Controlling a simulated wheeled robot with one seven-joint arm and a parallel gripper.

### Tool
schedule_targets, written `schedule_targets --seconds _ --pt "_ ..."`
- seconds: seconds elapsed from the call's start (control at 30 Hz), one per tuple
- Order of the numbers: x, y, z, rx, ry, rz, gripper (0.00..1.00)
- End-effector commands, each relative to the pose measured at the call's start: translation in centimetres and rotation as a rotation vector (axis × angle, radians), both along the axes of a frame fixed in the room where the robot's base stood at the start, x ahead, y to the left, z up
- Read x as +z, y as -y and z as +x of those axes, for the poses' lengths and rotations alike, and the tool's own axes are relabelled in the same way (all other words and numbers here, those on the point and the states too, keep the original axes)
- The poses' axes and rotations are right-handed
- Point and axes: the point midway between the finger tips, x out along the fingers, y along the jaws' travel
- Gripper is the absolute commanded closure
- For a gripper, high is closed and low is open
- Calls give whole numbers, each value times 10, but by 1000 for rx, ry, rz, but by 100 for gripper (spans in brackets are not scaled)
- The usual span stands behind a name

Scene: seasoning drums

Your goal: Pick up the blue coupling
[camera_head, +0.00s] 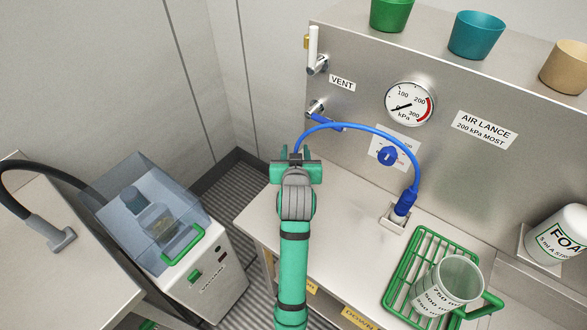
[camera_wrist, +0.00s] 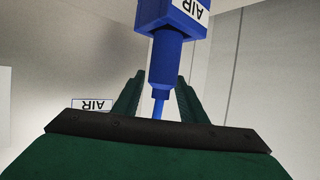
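A blue coupling (camera_wrist: 165,58) with a boxy block marked AIR shows in the wrist view. A thin blue stem or hose runs from its narrow end between the fingers. My gripper (camera_wrist: 160,92) has one finger on each side of it, very close; whether they press on it I cannot tell. In the head view my gripper (camera_head: 296,158) is at the end of a blue hose (camera_head: 360,127), in front of the steel panel, and hides the coupling there. The hose arches right to a blue fitting (camera_head: 405,203) in a pale holder on the bench.
A port with a blue piece (camera_head: 327,120) is on the panel, right of my gripper, below the VENT label. A green rack (camera_head: 405,273) holds a measuring beaker (camera_head: 448,284). The bench centre is mostly clear.

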Motion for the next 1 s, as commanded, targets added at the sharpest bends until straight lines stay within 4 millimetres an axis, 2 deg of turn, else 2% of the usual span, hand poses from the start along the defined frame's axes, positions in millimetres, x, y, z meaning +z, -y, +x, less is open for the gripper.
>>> schedule_targets --seconds 0.13,0.37,0.5,0.53,0.83,1.0 --pt "-4 -1 9 2 -1 0 62" --pt "-5 -5 10 7 -1 0 62" --pt "-5 -6 10 8 0 0 95" --pt "-5 -6 10 8 0 0 100" --pt "-3 -5 10 7 1 0 100" --pt "5 -4 11 4 4 0 100"
